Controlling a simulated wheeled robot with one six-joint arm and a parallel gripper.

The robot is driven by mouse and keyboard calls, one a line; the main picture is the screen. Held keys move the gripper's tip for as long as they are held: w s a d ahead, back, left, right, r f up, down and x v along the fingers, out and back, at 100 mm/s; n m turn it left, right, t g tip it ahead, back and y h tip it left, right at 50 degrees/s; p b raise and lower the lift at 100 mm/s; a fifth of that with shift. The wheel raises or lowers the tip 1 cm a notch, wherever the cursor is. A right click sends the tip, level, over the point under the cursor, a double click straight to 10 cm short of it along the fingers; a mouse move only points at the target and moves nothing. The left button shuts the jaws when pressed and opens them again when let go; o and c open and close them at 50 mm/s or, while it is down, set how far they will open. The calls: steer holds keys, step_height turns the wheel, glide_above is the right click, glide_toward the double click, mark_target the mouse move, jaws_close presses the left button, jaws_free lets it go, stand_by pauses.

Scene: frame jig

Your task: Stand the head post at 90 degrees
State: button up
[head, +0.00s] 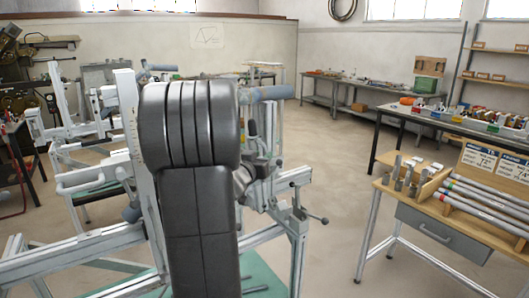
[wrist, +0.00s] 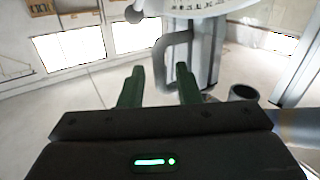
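The frame jig (head: 75,262) of pale metal rails stands in front of me in the head view. A tall pale post (head: 126,95) rises at its left, looking slightly tilted; I cannot tell for sure whether it is the head post. My dark arm hides the jig's middle. In the wrist view my gripper (wrist: 160,72) has two green fingers apart. I see no contact with the handle. The gripper is hidden in the head view.
A knobbed clamp (head: 315,218) sticks out at the jig's right. A wooden-topped bench (head: 470,235) with tubes and tools stands at the right. Another bench (head: 395,110) with small bins is behind it. The floor (head: 335,150) between jig and benches is clear.

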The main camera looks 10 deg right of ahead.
steer(key=shift+x, duration=1.45)
steer(key=shift+c, duration=0.2)
jaws_close()
steer(key=shift+p, duration=0.3)
steer(key=d+p, duration=0.1)
steer(key=p, duration=0.1)
steer(key=d+y+p, duration=0.1)
steer(key=shift+w+d+r+m+g+p, duration=0.15)
steer(key=shift+w+d+m+g+p, duration=0.05)
steer(key=shift+w+m+g+p, duration=0.2)
